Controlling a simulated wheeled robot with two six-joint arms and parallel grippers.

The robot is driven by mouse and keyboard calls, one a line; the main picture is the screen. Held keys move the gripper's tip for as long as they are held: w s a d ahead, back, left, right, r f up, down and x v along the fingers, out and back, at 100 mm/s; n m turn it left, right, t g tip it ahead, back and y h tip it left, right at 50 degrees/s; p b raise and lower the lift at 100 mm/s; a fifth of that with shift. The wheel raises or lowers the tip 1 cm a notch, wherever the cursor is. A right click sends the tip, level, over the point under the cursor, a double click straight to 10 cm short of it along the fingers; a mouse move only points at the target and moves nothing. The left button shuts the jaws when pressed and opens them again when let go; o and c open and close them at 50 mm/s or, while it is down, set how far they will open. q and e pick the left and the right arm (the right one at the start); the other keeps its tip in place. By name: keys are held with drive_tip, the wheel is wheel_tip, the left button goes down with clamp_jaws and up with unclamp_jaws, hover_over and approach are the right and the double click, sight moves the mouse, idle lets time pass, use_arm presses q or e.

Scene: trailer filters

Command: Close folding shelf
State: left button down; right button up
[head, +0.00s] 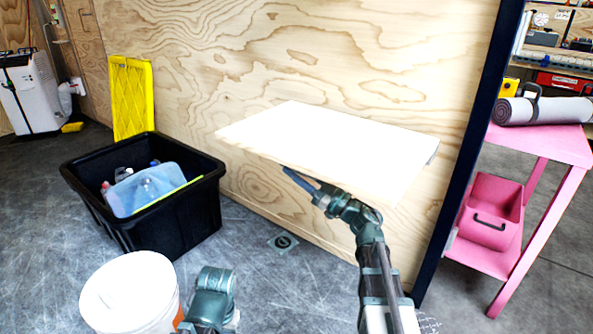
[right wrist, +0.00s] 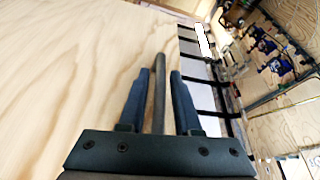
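The folding shelf (head: 330,143) is a pale wooden board standing out from the plywood wall, roughly level. My right gripper (head: 291,174) is beneath the shelf's near edge, close to its underside; I cannot tell if it touches. In the right wrist view the two fingers of my right gripper (right wrist: 159,75) are apart. A dark grey rod shows between them, not clearly gripped. Pale wood fills the left of that view. Part of my left arm shows at the bottom of the head view, but its gripper does not.
A black crate (head: 200,208) with bottles and a blue item stands left of the shelf. A white bucket (head: 130,290) is in front of it. A dark post (head: 470,150) and pink table (head: 540,142) stand right. Floor below the shelf is mostly clear.

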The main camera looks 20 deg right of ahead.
clamp_jaws()
idle(1.2)
